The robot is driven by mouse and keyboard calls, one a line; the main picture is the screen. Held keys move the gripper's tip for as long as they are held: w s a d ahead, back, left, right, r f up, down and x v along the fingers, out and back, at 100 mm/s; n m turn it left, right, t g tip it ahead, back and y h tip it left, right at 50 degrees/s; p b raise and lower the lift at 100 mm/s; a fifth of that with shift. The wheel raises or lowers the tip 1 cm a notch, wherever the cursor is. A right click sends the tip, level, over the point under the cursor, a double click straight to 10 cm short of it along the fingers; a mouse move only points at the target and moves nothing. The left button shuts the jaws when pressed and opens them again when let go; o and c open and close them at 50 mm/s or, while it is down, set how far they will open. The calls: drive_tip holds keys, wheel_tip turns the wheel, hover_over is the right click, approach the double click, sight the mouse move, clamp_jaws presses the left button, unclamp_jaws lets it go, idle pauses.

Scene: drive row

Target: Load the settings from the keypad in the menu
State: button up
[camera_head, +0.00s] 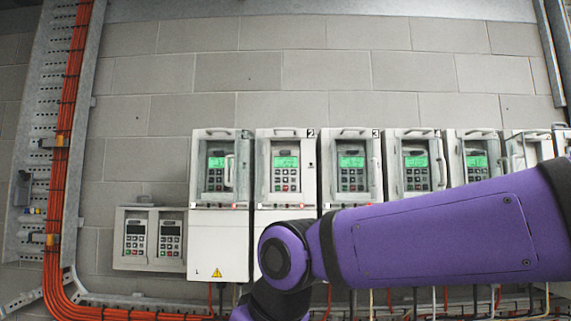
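Several white drive units stand in a row on the wall, each with a keypad with a lit green screen. Keypads show on the first drive (219,172), the drive marked 2 (286,174), the drive marked 3 (351,174), the fourth (416,173) and the fifth (476,165). Text on the screens is too small to read. Two keypads with dark screens, a left one (135,238) and a right one (170,238), sit in a light holder at the left. My gripper is outside the view; only my purple arm shows, covering the drives' lower right parts.
Orange cables (66,150) run down a metal cable tray (38,110) at the left and bend along the bottom. Handles stick out from several drive fronts. The block wall (300,70) above the drives is bare.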

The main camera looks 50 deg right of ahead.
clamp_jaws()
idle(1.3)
